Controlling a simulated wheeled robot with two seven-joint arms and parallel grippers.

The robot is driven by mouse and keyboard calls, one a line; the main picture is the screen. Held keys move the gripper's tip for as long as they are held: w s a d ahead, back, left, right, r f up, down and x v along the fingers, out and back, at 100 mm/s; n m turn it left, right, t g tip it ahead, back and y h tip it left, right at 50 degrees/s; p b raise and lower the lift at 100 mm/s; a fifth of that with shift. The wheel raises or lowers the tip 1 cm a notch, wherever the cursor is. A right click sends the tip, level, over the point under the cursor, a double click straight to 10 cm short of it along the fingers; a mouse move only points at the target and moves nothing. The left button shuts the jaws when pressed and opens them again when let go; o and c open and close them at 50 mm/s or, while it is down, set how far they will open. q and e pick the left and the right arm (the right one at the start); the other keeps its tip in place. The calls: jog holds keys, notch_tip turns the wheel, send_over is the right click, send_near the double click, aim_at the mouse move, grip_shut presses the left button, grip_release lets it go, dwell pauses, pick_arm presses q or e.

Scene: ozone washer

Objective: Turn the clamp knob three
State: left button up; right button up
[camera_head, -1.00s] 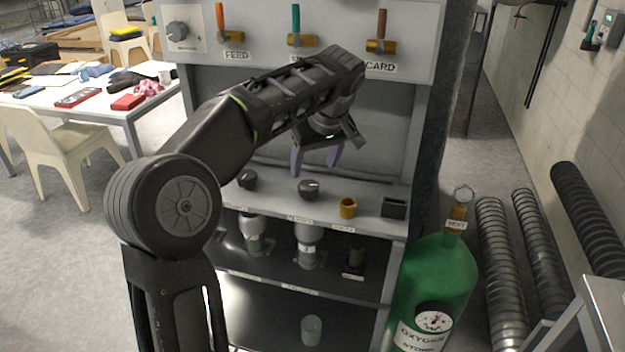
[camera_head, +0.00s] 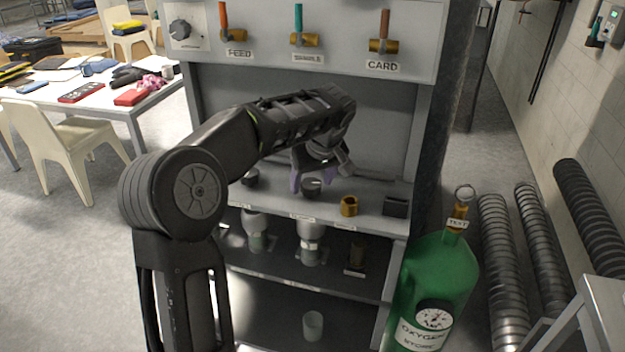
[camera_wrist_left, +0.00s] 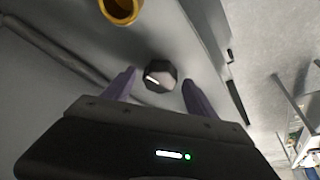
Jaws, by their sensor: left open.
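A dark clamp knob (camera_head: 311,186) stands on the grey shelf ledge, in the middle of the row. It also shows in the left wrist view (camera_wrist_left: 160,77) as a dark faceted knob with a pale mark on top. My left gripper (camera_head: 313,184) is open above the knob, its two purple fingers on either side of it in the picture. In the left wrist view, the fingers (camera_wrist_left: 158,88) point toward the knob with gaps at both sides. Contact does not show. A second dark knob (camera_head: 250,177) sits to the left, partly behind my arm. My right gripper is not in view.
A brass ring-shaped fitting (camera_head: 349,206) and a black box (camera_head: 395,207) stand on the ledge to the right. Three coloured-handled valves, including the teal one (camera_head: 298,38), are on the panel above. A green oxygen cylinder (camera_head: 438,285) stands right of the cabinet.

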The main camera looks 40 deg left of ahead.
pick_arm(q)
jog(key=shift+c, duration=0.5)
jog(key=c, duration=1.3)
